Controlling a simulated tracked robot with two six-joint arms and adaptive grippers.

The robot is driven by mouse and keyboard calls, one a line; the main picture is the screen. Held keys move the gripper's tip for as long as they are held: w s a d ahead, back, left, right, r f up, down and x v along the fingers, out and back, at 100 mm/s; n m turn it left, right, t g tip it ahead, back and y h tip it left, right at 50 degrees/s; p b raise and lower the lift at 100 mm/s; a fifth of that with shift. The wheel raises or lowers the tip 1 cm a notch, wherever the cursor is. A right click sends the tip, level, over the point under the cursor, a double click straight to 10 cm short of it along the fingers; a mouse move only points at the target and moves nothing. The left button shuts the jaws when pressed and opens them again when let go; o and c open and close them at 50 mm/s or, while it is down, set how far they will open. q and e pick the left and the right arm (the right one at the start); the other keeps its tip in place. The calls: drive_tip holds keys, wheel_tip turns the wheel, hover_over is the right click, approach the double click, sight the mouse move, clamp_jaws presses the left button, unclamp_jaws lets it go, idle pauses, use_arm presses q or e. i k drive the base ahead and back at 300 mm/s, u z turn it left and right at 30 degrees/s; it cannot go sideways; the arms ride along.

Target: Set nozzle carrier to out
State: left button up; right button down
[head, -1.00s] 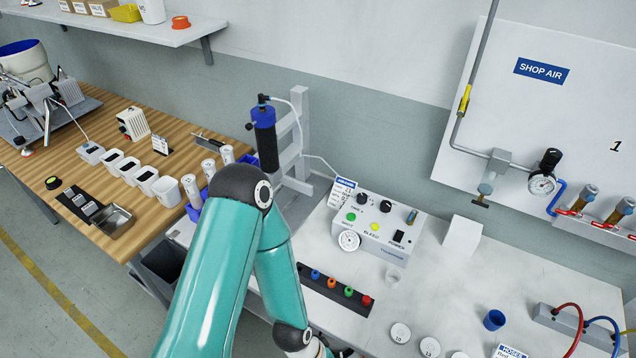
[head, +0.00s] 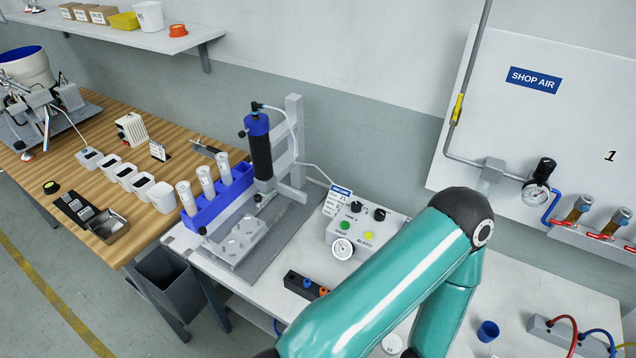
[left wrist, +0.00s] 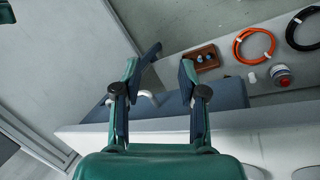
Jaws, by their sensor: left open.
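A blue-and-black cylinder (head: 260,145) hangs upright on a grey gantry stand (head: 293,135) at the back of the white bench. A small nozzle-like tip (head: 259,198) shows beneath it, over a grey fixture plate (head: 240,238). I cannot tell which part is the nozzle carrier or how it is set. My left gripper (left wrist: 168,62) is open in the left wrist view, with nothing between its fingers. In the head view my teal arm crosses the lower right, its gripper out of sight. My right gripper is not seen.
A control box (head: 350,220) with knobs and a gauge stands right of the gantry, partly behind my arm. A blue rack (head: 215,200) holds white tubes. In the left wrist view, a brown tray (left wrist: 201,57) and an orange coil (left wrist: 251,46) lie beyond the fingers.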

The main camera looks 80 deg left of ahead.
sight(257, 197)
drive_tip(key=z, duration=0.4)
drive_tip(key=k, duration=0.45)
drive_tip(key=z, duration=1.1)
drive_tip(key=i, duration=0.55)
drive_tip(key=u, duration=3)
